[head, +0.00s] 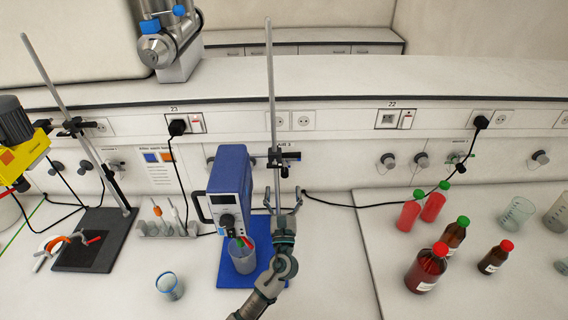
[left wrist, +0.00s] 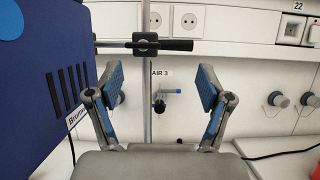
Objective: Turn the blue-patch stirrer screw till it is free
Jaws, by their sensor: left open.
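The blue stirrer (head: 230,180) stands on a blue base plate (head: 262,285), with a tall metal rod (head: 271,90) beside it. Its blue side fills the left of the left wrist view (left wrist: 40,90). A dark clamp (head: 286,157) sits on the rod; in the left wrist view the clamp (left wrist: 145,42) has a black bar with a thick handle (left wrist: 176,45) pointing right. No blue patch on the screw can be made out. My left gripper (head: 284,198) is open and empty, below the clamp, fingers pointing at the rod area. My right gripper is not in view.
A beaker (head: 242,262) stands under the stirrer. Red and brown bottles (head: 427,268) stand at the right, a small beaker (head: 169,286) at the front left. A wall tap with blue parts (left wrist: 160,98) lies behind the rod. A black cable (head: 350,205) runs right.

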